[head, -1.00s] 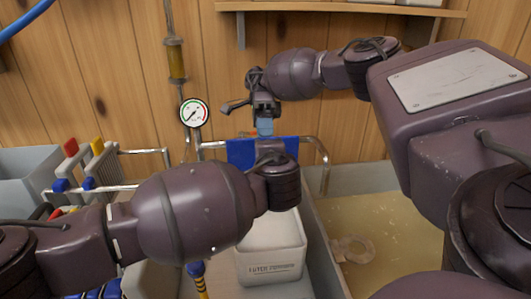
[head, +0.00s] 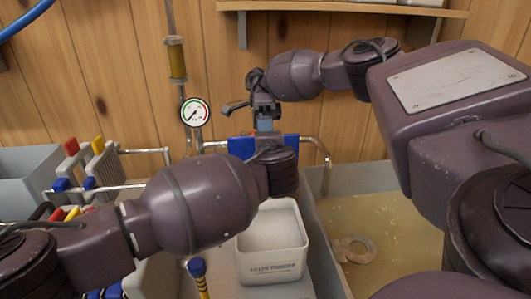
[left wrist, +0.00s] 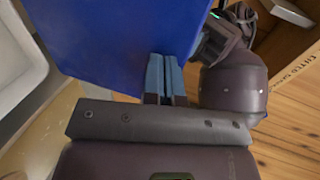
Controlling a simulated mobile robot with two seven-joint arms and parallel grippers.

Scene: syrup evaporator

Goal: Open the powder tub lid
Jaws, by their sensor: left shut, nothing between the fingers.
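The white powder tub (head: 272,264), with lettering on its front, stands with its top open and its pale inside in view. Its blue lid (head: 241,146) stands raised behind it, partly hidden by my left arm. In the left wrist view the lid (left wrist: 120,40) is a large blue panel and the tub's rim (left wrist: 22,75) shows at the left edge. My left gripper (left wrist: 164,62) is shut and empty, its fingertips at the lid's face; contact is unclear. My right gripper (head: 265,124) points down just above the lid; its finger gap cannot be made out.
A metal rail (head: 322,150) runs behind the lid. A grey-walled basin (head: 385,235) with a pale ring lies right of the tub. Valves with coloured handles (head: 85,160) and a grey bin (head: 28,180) are at the left. A pressure gauge (head: 195,112) and shelf (head: 340,7) are at the wall.

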